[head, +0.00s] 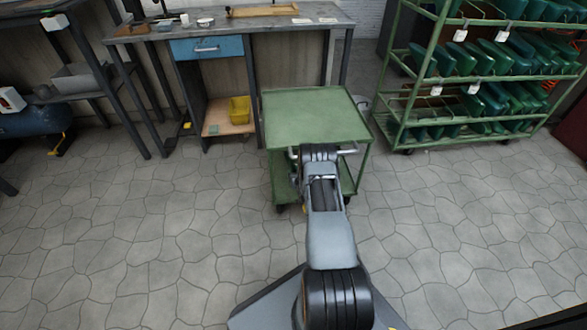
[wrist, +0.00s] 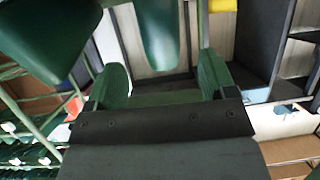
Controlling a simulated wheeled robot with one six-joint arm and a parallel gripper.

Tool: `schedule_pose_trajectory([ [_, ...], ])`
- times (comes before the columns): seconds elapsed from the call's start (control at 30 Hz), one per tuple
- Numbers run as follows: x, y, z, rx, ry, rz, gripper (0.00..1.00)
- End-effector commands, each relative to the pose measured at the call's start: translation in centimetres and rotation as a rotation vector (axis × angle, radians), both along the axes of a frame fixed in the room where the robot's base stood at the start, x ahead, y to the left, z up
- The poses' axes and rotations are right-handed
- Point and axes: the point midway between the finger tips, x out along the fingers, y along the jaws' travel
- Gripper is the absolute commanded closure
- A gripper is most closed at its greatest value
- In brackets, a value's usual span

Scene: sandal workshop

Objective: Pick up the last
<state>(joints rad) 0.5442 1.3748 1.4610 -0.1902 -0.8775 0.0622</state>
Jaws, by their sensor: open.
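In the wrist view, a smooth dark green piece (wrist: 158,35) shaped like a last is at the top centre. It lies beyond and between the two green-padded fingers of my gripper (wrist: 161,75). The fingers are apart, with a visible gap and nothing clamped between them. I cannot tell how far off the green piece is. In the head view, my arm reaches to the front of the green cart (head: 315,105), and the fingers are hidden. No last shows on the cart's top; most of its lower shelf is hidden.
A second large green shape (wrist: 45,38) is at the upper left of the wrist view. A green rack (head: 395,100) with several green lasts stands at the right. A workbench (head: 240,32) with a blue drawer (head: 207,48) and yellow bin (head: 239,109) stands behind. The floor is clear.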

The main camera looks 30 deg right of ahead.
Motion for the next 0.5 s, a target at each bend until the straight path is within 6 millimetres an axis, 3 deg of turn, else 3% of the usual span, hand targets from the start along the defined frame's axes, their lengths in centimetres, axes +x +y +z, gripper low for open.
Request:
schedule_pose_trajectory([
  [0.17,0.7,-0.4,-0.5,0.0,0.0,-0.002,0.23],
  [0.5,4.4,-1.8,-1.9,-0.001,-0.002,-0.003,0.23],
])
